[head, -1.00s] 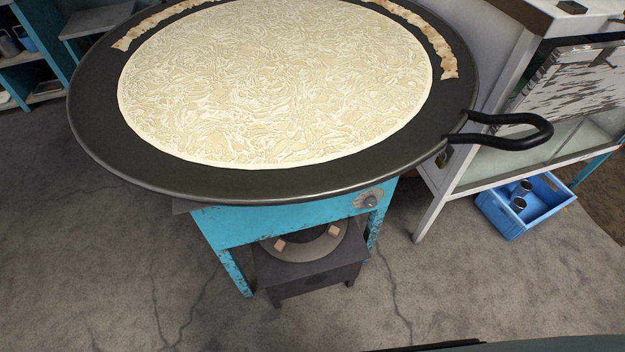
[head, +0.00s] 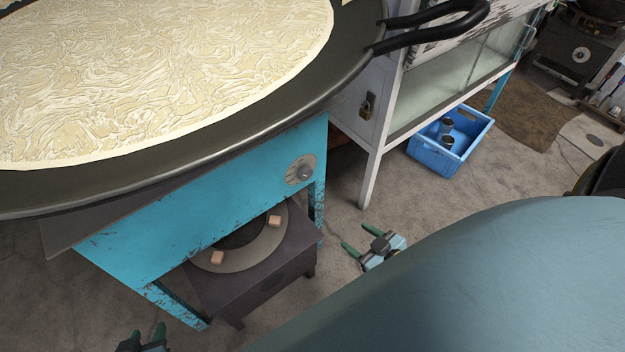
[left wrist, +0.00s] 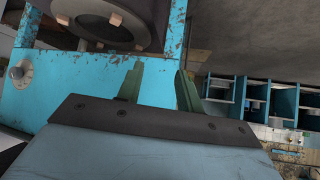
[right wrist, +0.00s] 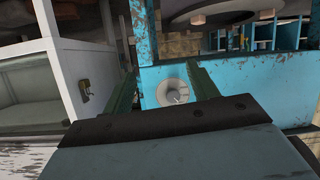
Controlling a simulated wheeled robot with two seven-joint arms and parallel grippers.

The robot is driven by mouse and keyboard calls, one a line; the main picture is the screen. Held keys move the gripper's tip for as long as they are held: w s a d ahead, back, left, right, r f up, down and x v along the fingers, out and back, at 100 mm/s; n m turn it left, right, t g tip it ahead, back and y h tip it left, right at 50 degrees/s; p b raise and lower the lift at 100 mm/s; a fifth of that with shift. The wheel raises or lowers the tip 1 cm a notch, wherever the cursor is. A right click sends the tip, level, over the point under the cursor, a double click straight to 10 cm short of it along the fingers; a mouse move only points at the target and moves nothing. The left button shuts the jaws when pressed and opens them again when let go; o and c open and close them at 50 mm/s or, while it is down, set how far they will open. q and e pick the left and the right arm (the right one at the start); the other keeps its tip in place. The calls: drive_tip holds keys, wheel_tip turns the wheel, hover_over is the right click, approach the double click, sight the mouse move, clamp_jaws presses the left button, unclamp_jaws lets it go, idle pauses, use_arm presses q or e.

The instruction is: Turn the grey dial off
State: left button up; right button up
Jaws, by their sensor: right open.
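The grey dial (head: 302,170) sits on the front panel of the turquoise stove stand (head: 225,195), near its right end below the big pan. It also shows at the left of the left wrist view (left wrist: 20,73). My right gripper (head: 360,240) is open and empty, low and right of the dial in the head view. In the right wrist view the dial (right wrist: 174,97) appears between the spread fingers (right wrist: 162,72), with the stand behind them; I see no contact. My left gripper (head: 147,335) is open and empty at the bottom edge, its fingers apart in the left wrist view (left wrist: 160,68).
The wide black pan (head: 215,145) with a large flatbread (head: 150,70) overhangs the stand. A dark burner box (head: 265,270) stands beneath. A white cabinet (head: 378,125) and a blue crate (head: 440,158) are to the right. Floor is clear in front.

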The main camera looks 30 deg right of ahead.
drive_tip(key=w+a+r+t+y+b, duration=0.15)
drive_tip(key=w+r+t+b, duration=0.3)
drive_tip(key=r, duration=0.45)
drive_tip(key=b, duration=0.2)
approach(308, 175)
drive_tip(key=w, duration=0.1)
drive_tip(key=w+b, duration=0.1)
drive_tip(key=w, duration=0.1)
drive_tip(key=w+a+b, duration=0.1)
drive_tip(key=w, duration=0.2)
drive_tip(key=shift+w+a, duration=0.1)
drive_tip(key=shift+w, duration=0.2)
use_arm(q)
drive_tip(key=d+r+t+h, duration=0.1)
drive_tip(key=r+t, duration=0.6)
drive_tip(key=r, duration=0.7)
drive_tip(key=d+r+t+h, duration=0.2)
drive_tip(key=r+t, duration=0.5)
drive_tip(key=r, duration=0.7)
drive_tip(key=shift+d+r+h, duration=0.15)
drive_tip(key=shift+d+h, duration=0.05)
drive_tip(key=shift+h, duration=0.7)
use_arm(e)
drive_tip(key=shift+w+a+r, duration=0.1)
drive_tip(key=shift+w+a, duration=0.05)
drive_tip(key=shift+w, duration=0.55)
drive_tip(key=c, duration=1)
